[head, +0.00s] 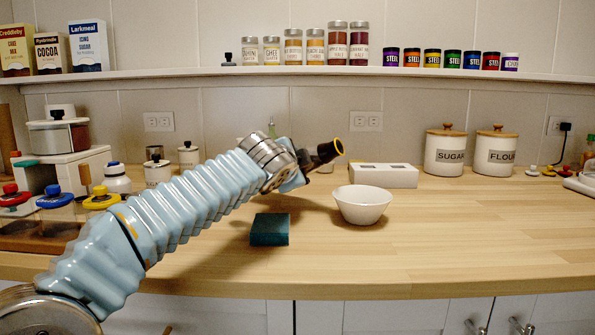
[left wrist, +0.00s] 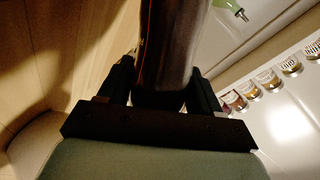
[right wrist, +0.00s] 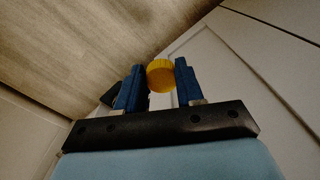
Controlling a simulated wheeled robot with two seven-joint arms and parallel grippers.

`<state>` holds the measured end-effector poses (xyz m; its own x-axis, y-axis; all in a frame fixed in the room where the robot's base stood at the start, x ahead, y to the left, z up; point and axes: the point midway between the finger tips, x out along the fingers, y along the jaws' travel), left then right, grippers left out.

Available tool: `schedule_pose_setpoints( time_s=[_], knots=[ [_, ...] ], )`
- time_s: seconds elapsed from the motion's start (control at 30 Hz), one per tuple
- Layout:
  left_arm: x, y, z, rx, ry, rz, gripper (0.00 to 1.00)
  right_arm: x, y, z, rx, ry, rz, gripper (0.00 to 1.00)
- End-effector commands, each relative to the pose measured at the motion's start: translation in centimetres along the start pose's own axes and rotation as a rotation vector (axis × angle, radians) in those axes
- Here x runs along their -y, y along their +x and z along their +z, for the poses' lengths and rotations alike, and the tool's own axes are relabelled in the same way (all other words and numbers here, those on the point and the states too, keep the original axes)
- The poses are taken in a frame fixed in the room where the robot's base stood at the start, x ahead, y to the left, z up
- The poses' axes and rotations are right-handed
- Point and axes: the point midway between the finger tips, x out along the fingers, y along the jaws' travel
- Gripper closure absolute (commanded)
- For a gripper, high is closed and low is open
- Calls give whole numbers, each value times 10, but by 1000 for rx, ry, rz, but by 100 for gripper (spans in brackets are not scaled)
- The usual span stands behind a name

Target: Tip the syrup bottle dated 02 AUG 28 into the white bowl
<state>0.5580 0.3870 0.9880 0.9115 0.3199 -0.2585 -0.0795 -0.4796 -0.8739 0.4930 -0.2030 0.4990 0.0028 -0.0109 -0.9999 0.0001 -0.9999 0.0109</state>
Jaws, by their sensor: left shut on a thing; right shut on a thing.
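My left gripper (left wrist: 162,88) is shut on a dark bottle (left wrist: 173,42); no date shows on it. In the head view the bottle (head: 324,154) is strongly tilted, its yellow-ringed mouth pointing right and slightly up. The mouth is above and a little left of the white bowl (head: 363,207), apart from it. The bowl stands upright on the counter; its inside shows no clear contents. No stream of syrup is seen. My right gripper (right wrist: 157,85) is shut on a yellow cap (right wrist: 160,74), below the counter's level as far as I can tell, and is outside the head view.
A dark green block (head: 269,229) lies left of the bowl on the counter. A white slotted box (head: 383,176) stands behind the bowl. Sugar (head: 445,151) and flour (head: 495,151) canisters stand back right. The counter right of the bowl is clear.

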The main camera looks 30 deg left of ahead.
Motion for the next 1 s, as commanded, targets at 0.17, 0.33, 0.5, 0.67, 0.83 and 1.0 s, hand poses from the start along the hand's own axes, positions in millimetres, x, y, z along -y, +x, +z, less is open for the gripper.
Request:
schedule_pose_setpoints(
  time_s=[0.17,0.33,0.5,0.67,0.83,1.0],
  knots=[
    [-2,1,3,0,42,-22,100,0,10,0,0,0,0,100],
    [-4,2,5,4,81,-39,100,0,17,0,0,0,0,100],
    [-7,3,8,8,121,-55,100,0,25,0,0,0,0,100],
    [-9,4,10,12,156,-69,100,0,32,0,0,0,0,100],
    [-8,4,10,14,171,-75,100,0,32,0,0,0,0,100],
    [-8,4,10,14,172,-76,100,0,33,0,0,0,0,100]
  ],
)
